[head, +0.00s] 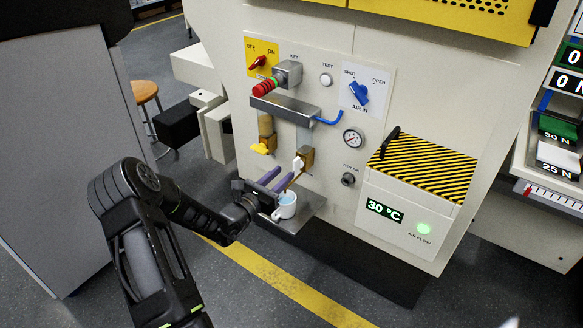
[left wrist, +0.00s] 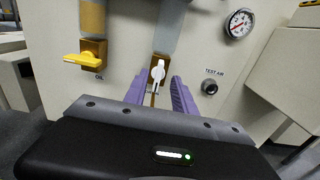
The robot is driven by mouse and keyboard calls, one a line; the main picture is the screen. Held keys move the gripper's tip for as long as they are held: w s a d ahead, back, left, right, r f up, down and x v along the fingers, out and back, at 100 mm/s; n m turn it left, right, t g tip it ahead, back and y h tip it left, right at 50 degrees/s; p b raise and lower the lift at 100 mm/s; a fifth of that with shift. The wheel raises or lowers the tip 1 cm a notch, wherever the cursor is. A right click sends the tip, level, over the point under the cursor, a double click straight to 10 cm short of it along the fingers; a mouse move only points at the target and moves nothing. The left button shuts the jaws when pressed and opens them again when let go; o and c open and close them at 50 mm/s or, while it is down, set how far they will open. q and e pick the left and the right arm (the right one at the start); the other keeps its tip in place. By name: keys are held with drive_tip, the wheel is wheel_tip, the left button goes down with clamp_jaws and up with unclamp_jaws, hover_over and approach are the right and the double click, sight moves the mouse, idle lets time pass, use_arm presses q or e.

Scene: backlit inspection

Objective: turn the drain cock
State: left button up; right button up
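A white cock handle (head: 298,165) sits on a brown block under a grey-blue tube on the machine's front panel. In the left wrist view the white handle (left wrist: 157,73) points roughly downward; no label on it is readable. My left gripper (head: 276,180) has its two purple fingers apart and empty. In the left wrist view the fingers (left wrist: 158,95) stand either side of the space just below the handle; I cannot tell whether they touch it. A white cup (head: 286,207) with pale blue inside stands on a ledge below. My right gripper is not in view.
A yellow cock (head: 260,149), labelled OIL in the left wrist view (left wrist: 86,59), is to the left. A grey shelf (head: 285,108) juts out above. A TEST AIR knob (head: 348,179) and a gauge (head: 353,138) are to the right, beside a striped box (head: 421,165).

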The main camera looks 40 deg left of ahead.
sight(294, 164)
use_arm(q)
drive_tip(key=w+b, duration=0.1)
drive_tip(key=w, duration=0.4)
drive_tip(key=shift+w, duration=0.3)
drive_tip(key=shift+c, duration=0.5)
clamp_jaws()
